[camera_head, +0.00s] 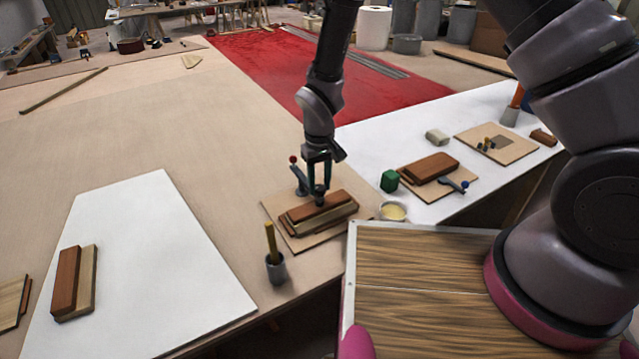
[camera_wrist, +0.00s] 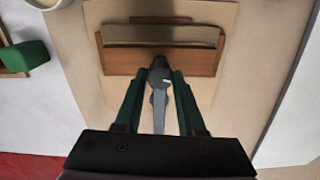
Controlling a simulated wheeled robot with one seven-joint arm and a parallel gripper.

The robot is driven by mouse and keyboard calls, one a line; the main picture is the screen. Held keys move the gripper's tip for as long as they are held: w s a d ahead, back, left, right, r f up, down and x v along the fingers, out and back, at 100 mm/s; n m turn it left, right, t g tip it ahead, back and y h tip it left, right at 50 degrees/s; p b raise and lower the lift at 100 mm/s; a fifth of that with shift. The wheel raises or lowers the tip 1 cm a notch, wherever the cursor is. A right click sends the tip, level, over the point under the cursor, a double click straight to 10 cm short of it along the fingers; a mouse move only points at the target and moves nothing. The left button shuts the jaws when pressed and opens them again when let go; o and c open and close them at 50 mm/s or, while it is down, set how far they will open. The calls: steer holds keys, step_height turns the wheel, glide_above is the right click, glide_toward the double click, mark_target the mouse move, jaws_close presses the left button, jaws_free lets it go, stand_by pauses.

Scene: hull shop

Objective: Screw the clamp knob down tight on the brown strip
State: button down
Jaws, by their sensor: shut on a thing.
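My gripper (camera_head: 319,188) is shut on the dark clamp knob (camera_head: 319,199), right over the stack. In the wrist view the green fingers stand on both sides of the grey clamp arm, with the dark knob (camera_wrist: 160,68) at their tips. The clamp's handle with a red ball (camera_head: 294,159) sticks up behind the stack. In the wrist view the knob end is at the near edge of the strip stack (camera_wrist: 118,61). Whether the knob's foot presses on the strip is hidden.
A green block (camera_head: 389,181) and a bowl of pale stuff (camera_head: 393,212) stand to the right.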

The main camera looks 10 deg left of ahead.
mark_target(320, 187)
steer(key=shift+m, duration=0.5)
steer(key=c, duration=0.5)
jaws_free()
step_height(320, 187, up, 11)
stand_by(0.4)
